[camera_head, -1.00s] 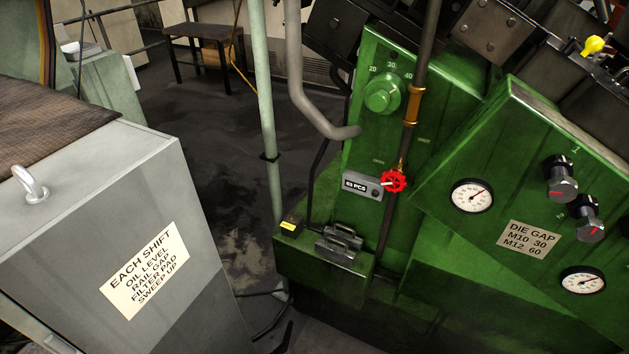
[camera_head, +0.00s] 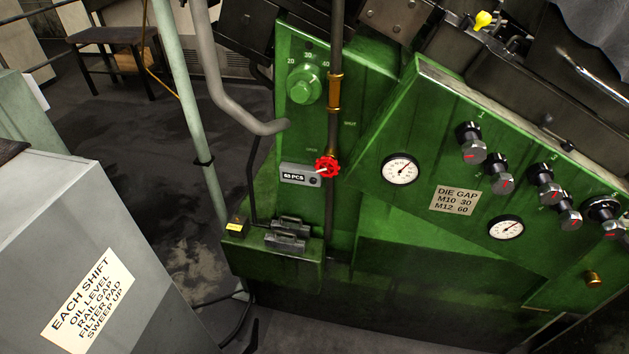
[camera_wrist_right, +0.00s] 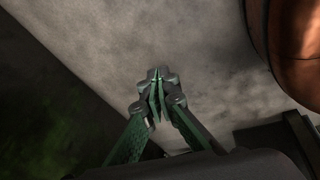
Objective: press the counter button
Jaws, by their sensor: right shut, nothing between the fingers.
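The counter (camera_head: 299,175) is a small grey box with a display reading 63 PCS, on the front of the green machine in the head view. A dark round button (camera_head: 314,181) shows at its right end. A red valve handwheel (camera_head: 327,167) sits just right of the counter, close to the button. My right gripper (camera_wrist_right: 155,82) shows in the right wrist view with its fingertips together and nothing between them. It is over a pale grey surface, and the counter is not in that view. Neither gripper is in the head view.
A dark vertical pipe (camera_head: 333,125) with a brass fitting runs past the counter. A green dial (camera_head: 304,84) is above it. Two metal blocks with handles (camera_head: 287,240) stand on a ledge below. Knobs and gauges (camera_head: 400,169) are to the right. A grey cabinet (camera_head: 60,230) stands at left.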

